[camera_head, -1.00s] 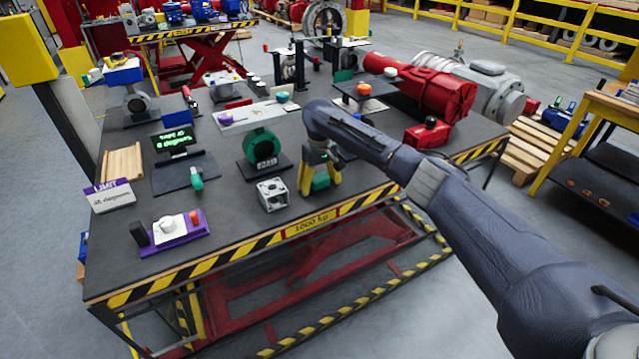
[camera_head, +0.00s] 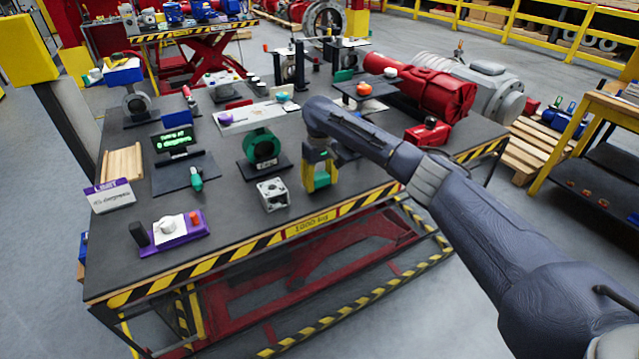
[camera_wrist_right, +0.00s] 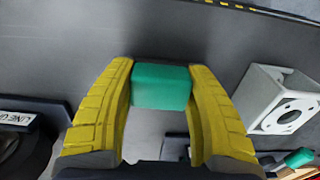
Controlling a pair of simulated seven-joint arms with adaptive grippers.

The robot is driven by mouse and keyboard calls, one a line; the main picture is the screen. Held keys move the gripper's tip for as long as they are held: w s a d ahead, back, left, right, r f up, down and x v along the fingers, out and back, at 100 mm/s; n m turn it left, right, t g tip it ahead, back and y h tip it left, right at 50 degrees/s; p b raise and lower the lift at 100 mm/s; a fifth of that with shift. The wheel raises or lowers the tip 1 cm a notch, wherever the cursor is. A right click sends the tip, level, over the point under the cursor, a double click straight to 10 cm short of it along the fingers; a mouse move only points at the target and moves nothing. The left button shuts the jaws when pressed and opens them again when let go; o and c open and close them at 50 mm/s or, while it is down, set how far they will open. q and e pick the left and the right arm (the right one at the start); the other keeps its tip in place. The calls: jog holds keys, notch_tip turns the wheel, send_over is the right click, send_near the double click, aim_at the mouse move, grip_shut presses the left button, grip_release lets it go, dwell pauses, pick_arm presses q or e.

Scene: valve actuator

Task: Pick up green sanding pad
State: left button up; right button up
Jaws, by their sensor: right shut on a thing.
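The green sanding pad (camera_wrist_right: 161,87) is a small green block. It sits between the two yellow fingers of my right gripper (camera_wrist_right: 162,95) in the right wrist view, with a finger against each side. In the head view my right gripper (camera_head: 319,180) points down near the table's front edge, shut on the pad (camera_head: 322,179). I cannot tell whether the pad is clear of the table top. My left gripper is not in view.
A grey cube-shaped block (camera_head: 273,195) stands just left of my right gripper; it also shows in the right wrist view (camera_wrist_right: 285,98). A green ring valve on a black stand (camera_head: 262,149) is behind it. A purple box with knobs (camera_head: 174,231) is at the front left.

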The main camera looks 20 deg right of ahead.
aim_at(319, 175)
notch_tip(319, 175, up, 19)
dwell(0.5)
jog(key=shift+r, duration=0.1)
jog(key=o, duration=0.6)
jog(key=c, duration=0.5)
